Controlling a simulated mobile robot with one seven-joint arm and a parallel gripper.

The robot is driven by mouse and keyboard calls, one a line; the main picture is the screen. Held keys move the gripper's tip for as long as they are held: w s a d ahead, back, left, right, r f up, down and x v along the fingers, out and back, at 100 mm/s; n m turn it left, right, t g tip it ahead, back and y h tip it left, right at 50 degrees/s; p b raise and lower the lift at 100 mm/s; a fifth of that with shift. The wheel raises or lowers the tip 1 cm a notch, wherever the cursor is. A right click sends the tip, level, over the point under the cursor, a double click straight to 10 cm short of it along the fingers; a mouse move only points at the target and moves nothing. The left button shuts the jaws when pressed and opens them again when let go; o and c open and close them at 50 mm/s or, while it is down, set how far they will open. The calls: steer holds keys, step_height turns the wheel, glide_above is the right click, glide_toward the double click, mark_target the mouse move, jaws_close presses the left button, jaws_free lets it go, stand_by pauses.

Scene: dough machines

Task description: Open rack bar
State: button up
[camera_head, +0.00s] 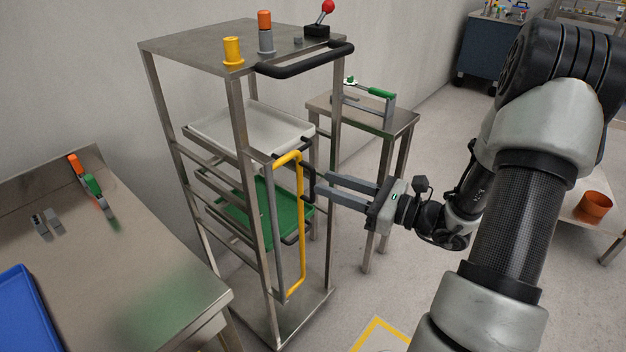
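The metal rack (236,120) stands left of centre with trays on its shelf rails. Its yellow rack bar (302,225) runs upright along the front right side, bent inward at top and bottom. A black handle (313,184) shows just right of the bar's upper half. My gripper (322,187) comes in from the right, its two grey fingers apart with a gap between them. The fingertips are at the black handle; whether they touch it or surround it is hard to tell. Nothing is visibly held.
A white tray (250,128) and a green tray (262,212) sit in the rack. A black push handle (305,62) juts from its top. A steel table (150,250) stands at front left, a small stand (396,122) behind the rack. Floor to the right is mostly clear.

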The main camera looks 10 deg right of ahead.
mark_target(313, 198)
steer(key=x, duration=0.5)
jaws_close()
steer(key=shift+a, duration=0.1)
